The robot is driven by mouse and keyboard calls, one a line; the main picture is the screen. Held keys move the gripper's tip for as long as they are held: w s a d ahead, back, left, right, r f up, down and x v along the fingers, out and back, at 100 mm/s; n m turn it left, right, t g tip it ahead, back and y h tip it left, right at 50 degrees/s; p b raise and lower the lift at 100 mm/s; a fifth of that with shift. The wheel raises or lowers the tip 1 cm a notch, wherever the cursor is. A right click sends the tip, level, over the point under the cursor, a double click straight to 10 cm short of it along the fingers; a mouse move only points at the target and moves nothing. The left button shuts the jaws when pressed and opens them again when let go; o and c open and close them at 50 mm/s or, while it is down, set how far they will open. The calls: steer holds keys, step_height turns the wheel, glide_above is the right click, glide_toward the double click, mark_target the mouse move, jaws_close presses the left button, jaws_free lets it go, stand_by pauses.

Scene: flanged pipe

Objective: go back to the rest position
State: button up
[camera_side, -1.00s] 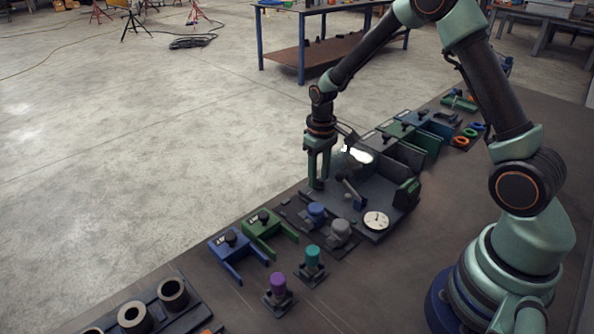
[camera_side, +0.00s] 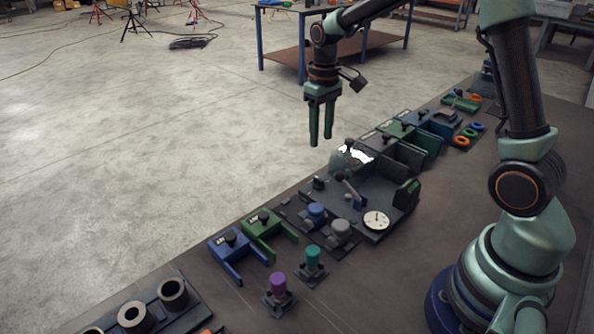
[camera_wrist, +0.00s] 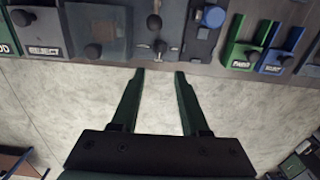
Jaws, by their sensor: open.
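My gripper (camera_side: 321,142) hangs fingers-down in the side view, raised clear of the bench and beyond its far edge. Its two green fingers are apart with nothing between them. In the wrist view my gripper (camera_wrist: 160,73) also shows open and empty, with bare floor between the fingers. No flanged pipe can be made out for certain in either view.
Below my gripper is a dark fixture (camera_side: 370,205) with a white dial (camera_side: 376,220). Blue (camera_side: 231,244) and green (camera_side: 264,222) brackets, purple (camera_side: 278,285) and teal (camera_side: 312,257) knobs, and a holder of grey rings (camera_side: 173,292) line the bench. The air around the gripper is free.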

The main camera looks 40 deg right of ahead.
steer(key=s+a+r+t, duration=0.2)
steer(key=s+r, duration=0.3)
steer(key=s, duration=0.2)
steer(key=s+a+r+t, duration=0.3)
steer(key=s+r, duration=0.2)
steer(key=s, duration=0.3)
steer(key=shift+a+t, duration=0.25)
steer(key=shift+t, duration=0.05)
steer(key=shift+r, duration=0.1)
